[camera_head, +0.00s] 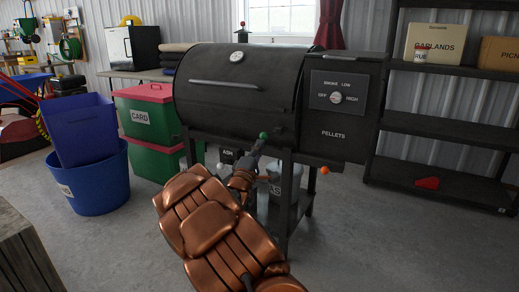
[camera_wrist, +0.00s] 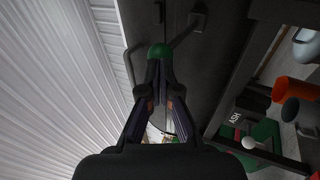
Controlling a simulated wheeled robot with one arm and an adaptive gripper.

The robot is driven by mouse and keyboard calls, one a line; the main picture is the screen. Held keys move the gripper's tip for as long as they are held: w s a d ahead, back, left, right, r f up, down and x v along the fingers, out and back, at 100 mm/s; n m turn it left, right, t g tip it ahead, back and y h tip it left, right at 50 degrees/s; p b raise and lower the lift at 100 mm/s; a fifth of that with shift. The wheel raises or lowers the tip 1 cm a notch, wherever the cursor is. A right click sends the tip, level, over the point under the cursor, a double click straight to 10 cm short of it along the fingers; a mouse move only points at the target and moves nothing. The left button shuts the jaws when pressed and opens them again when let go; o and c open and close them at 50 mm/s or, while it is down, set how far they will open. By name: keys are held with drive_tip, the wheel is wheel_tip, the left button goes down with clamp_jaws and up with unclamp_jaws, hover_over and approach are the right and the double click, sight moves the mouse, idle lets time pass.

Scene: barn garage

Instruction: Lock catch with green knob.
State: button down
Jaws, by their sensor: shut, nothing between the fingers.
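The catch's green knob (camera_head: 264,135) is at the lower front of the black smoker barrel (camera_head: 215,115). It also shows in the wrist view as a green ball (camera_wrist: 160,52), with a dark bent metal rod (camera_wrist: 185,32) running beside it to a bracket on the smoker. My gripper (camera_head: 257,146) reaches up to the knob from below. In the wrist view its fingertips (camera_wrist: 160,68) come together right at the knob's near side. The fingers look shut with the knob just beyond their tips, not between them. Whether the tips touch the knob is hard to tell.
A white knob (camera_wrist: 248,142) and an orange knob (camera_head: 325,170) sit lower on the smoker. The pellet hopper (camera_head: 340,120) stands to the right. Green bins (camera_head: 150,150) and a blue tub (camera_head: 100,190) stand left. The floor in front is clear.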

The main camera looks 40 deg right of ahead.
drive_tip(key=shift+w+d+r, duration=0.15)
drive_tip(key=shift+d+r, duration=0.05)
drive_tip(key=shift+d, duration=0.1)
drive_tip(key=shift+r, duration=0.1)
drive_tip(key=shift+r+g+p, duration=0.3)
drive_tip(key=shift+r+p, duration=0.05)
drive_tip(key=shift+p, duration=0.7)
